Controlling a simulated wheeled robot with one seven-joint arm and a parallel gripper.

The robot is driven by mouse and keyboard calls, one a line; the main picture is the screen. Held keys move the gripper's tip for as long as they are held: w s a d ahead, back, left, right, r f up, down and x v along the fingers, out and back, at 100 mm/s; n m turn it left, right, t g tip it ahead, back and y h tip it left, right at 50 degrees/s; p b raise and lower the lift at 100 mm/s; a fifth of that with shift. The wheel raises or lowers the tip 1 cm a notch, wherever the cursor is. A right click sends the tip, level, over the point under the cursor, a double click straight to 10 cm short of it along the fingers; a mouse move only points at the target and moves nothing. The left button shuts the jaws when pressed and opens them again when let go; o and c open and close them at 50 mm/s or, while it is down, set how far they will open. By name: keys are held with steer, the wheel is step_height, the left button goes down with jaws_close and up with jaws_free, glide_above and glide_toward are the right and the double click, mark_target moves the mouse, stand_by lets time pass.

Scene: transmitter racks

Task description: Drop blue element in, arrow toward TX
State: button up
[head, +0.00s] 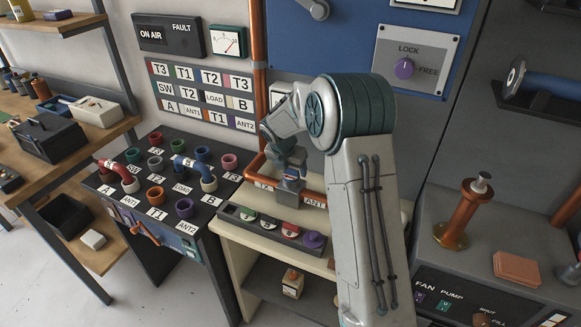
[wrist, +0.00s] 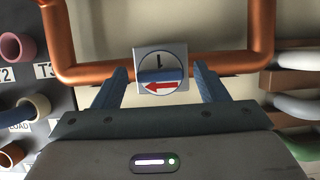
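The blue element (wrist: 160,77) sits in the gap of the copper pipe line (wrist: 95,72) in the wrist view. Its pale square face has a round dial, a blue bar and a red arrow pointing left. In the head view it shows as a small blue piece (head: 292,173) below my gripper (head: 288,160). A partly hidden label lies left of it and an ANT label (head: 315,201) right of it. In the wrist view my gripper (wrist: 162,75) has one finger on each side of the element, with visible gaps, so it looks open. How deep the element sits is unclear.
A tray (head: 237,226) with several coloured knob-like pieces stands in front of the pipe. A patch panel with coloured sockets (head: 156,193) and two plugged cables is on the left. A wall panel with a purple LOCK/FREE knob (head: 404,69) is behind my arm.

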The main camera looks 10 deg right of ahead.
steer(key=shift+s+a+r, duration=0.1)
steer(key=shift+r, duration=0.5)
steer(key=b+v, duration=0.1)
steer(key=v, duration=1)
steer(key=s+d+r+m, duration=0.1)
steer(key=s+r+m, duration=0.3)
steer(key=s+m, duration=0.4)
steer(key=s+d+f+m+y, duration=0.1)
steer(key=s+m+y, duration=0.1)
steer(key=s+m, duration=1.8)
steer(key=s, duration=0.5)
steer(key=shift+s+d+f+m+y, duration=0.3)
steer(key=shift+s+f+m, duration=0.05)
steer(key=shift+m, duration=0.05)
